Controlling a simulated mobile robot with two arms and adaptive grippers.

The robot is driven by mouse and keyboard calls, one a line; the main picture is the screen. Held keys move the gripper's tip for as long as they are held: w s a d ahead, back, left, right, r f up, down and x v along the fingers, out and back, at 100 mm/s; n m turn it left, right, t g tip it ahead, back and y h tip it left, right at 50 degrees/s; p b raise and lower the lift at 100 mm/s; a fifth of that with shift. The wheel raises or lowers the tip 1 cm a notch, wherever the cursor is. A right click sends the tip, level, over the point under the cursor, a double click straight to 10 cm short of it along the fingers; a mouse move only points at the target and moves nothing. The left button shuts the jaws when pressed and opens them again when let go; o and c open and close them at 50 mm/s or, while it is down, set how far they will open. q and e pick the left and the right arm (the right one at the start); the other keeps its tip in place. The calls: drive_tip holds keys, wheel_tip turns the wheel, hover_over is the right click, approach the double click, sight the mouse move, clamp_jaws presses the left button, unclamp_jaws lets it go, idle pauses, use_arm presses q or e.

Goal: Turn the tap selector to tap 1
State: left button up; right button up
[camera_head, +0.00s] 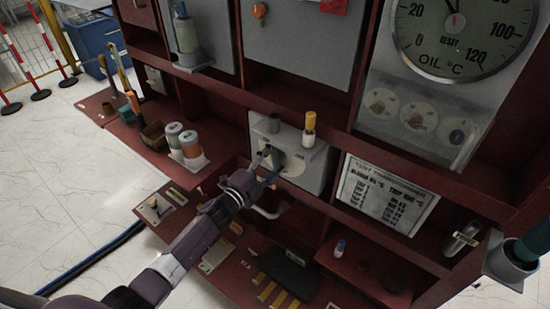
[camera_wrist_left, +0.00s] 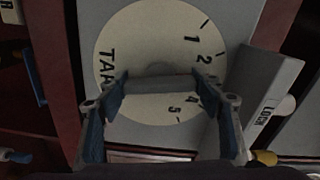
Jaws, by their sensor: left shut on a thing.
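The tap selector is a grey box (camera_head: 313,170) with a pale round dial on its front. In the left wrist view the dial (camera_wrist_left: 140,30) shows "TAP" and the numbers 1, 2 and 5 clearly; the marks between are partly covered. A grey selector handle (camera_wrist_left: 160,83) lies across the dial between my fingers. My left gripper (camera_wrist_left: 160,92) is shut on this handle; in the head view the gripper (camera_head: 266,165) reaches the box's front. I cannot tell which number the handle points at. My right gripper is not in view.
A grey block marked "LOCK" (camera_wrist_left: 262,105) stands close beside the dial. Canisters (camera_head: 190,145) stand on the shelf to the left. Red shelf walls surround the box.

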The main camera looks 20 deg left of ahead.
use_arm(q)
drive_tip(key=n+p, duration=0.1)
drive_tip(key=n, duration=0.4)
drive_tip(key=shift+n, duration=0.3)
drive_tip(key=shift+n+p, duration=0.4)
drive_tip(key=shift+n, duration=1.6)
drive_tip(key=o, duration=1.2)
drive_tip(key=shift+c, duration=0.2)
drive_tip(key=v, duration=1.2)
drive_tip(key=shift+a+f, duration=0.1)
